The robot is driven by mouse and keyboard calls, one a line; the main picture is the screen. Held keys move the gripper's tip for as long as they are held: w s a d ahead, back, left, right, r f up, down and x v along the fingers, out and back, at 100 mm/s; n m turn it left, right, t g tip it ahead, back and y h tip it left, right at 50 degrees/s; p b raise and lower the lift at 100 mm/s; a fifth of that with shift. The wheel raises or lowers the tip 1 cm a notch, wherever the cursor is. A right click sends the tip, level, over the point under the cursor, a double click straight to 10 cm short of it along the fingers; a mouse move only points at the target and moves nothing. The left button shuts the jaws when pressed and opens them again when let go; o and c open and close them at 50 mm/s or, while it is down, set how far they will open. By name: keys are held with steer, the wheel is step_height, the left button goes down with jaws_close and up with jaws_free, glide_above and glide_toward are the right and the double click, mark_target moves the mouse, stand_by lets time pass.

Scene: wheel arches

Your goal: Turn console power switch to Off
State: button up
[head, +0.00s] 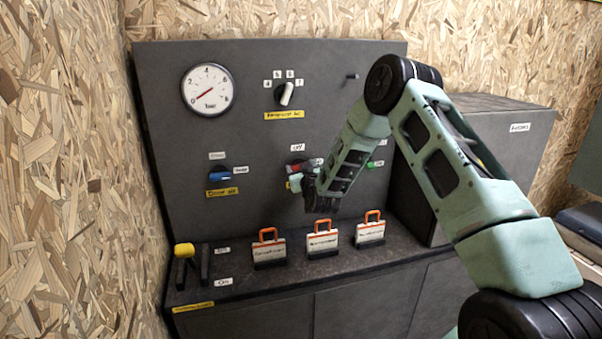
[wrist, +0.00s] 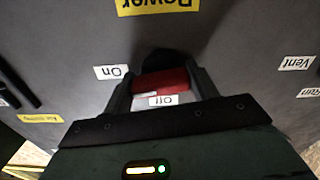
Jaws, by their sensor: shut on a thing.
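The power switch has a red handle (wrist: 163,83) on a dark round base, by the yellow Power label (wrist: 157,5) on the grey console. In the wrist view the handle lies crosswise between the fingers of my gripper (wrist: 161,88), which is shut on it. A white On label (wrist: 111,72) is beside the left finger. A white Off label (wrist: 163,100) shows between the fingers, just below the handle. In the head view the Off label (head: 298,147) is above the switch, and my gripper (head: 301,180) partly hides the red handle (head: 295,168).
A blue-handled switch (head: 222,173) is to the left and a green one (head: 374,165) to the right, near my arm. A selector knob (head: 286,94) and a gauge (head: 207,89) are above. Orange-handled blocks (head: 268,249) and a yellow-topped lever (head: 184,251) stand on the ledge below.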

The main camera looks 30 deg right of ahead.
steer(key=n+b, duration=0.4)
steer(key=shift+a+f+n, duration=0.1)
steer(key=shift+f+n, duration=0.05)
steer(key=shift+n, duration=0.15)
steer(key=n+b, duration=0.3)
steer(key=shift+n, duration=0.3)
steer(key=n+b, duration=0.3)
steer(key=n, duration=0.1)
steer(key=shift+r+n+b, duration=0.2)
steer(key=shift+n+b, duration=0.55)
steer(key=shift+n, duration=1.15)
steer(key=o, duration=1)
steer(key=b+v, duration=0.1)
steer(key=v, duration=1.6)
steer(key=shift+s+b, duration=0.2)
steer(key=shift+b, duration=0.2)
